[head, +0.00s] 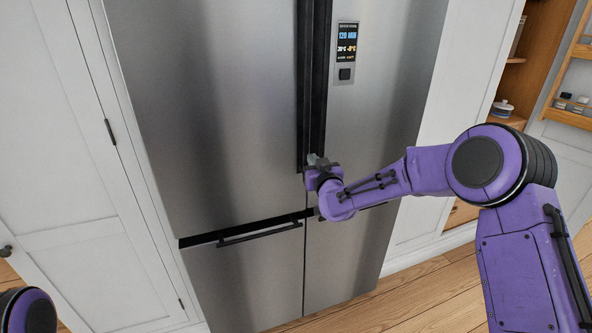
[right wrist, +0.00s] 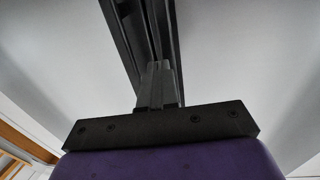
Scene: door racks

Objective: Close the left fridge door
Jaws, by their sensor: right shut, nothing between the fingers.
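The left fridge door (head: 215,100) is a tall brushed-steel panel in the head view. It sits flush with the right fridge door (head: 395,110), and it looks shut. Dark vertical handles (head: 312,75) run along the seam between the doors. My right gripper (head: 316,160) is shut and empty at the lower end of these handles. In the right wrist view, its closed fingers (right wrist: 158,85) point at the dark handle strip (right wrist: 140,30); I cannot tell whether they touch it. My left gripper is not in view; only a bit of my left arm shows at the lower left corner.
Below are steel drawers with a dark bar handle (head: 260,231). White cabinet doors (head: 60,150) flank the fridge on the left. A small display (head: 346,45) is on the right door. Wooden shelves (head: 545,50) with jars stand at the right. The wooden floor (head: 420,300) in front is clear.

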